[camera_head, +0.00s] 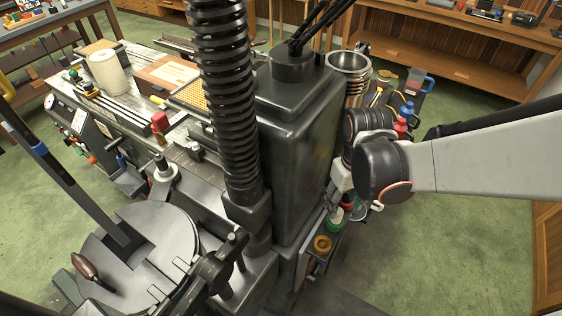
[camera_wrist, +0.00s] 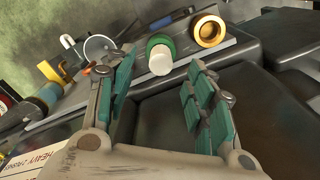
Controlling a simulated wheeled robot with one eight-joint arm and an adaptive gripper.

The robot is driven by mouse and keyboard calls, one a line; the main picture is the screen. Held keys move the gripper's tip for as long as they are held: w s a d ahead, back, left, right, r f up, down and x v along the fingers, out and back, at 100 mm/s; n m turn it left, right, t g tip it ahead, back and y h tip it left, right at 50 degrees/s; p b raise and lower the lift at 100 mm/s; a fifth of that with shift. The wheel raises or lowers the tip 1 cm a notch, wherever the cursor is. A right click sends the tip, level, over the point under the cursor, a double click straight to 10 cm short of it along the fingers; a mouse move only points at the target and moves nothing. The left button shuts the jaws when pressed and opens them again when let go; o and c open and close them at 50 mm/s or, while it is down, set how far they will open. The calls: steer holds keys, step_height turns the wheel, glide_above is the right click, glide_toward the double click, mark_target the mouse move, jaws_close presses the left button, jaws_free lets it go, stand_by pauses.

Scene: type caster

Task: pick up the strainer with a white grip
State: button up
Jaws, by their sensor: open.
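A round, pale-rimmed thing that looks like the strainer (camera_wrist: 99,47) lies on the grey ledge in the wrist view, upper left, just beyond my left finger's tip. I cannot clearly make out its grip. In the head view a similar round rim (camera_head: 359,212) shows low beside the machine, partly hidden by my arm. My gripper (camera_wrist: 163,72) is open, with teal pads and nothing held between its fingers. A green ring with a white cylinder (camera_wrist: 160,61) shows beyond the gap between the fingertips. In the head view my fingers are largely hidden.
The tall dark machine column (camera_head: 290,140) stands close left of my arm. A metal pot (camera_head: 349,70) is behind it. Green floor is free at right.

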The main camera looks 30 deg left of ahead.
mark_target(338, 212)
steer(key=shift+s+a+f+b, duration=0.15)
steer(key=shift+f+b, duration=0.75)
steer(key=shift+f, duration=0.65)
steer(key=shift+w+a+f+b, duration=0.15)
steer(key=shift+f+b, duration=0.7)
steer(key=shift+f, duration=0.65)
steer(key=c, duration=1.2)
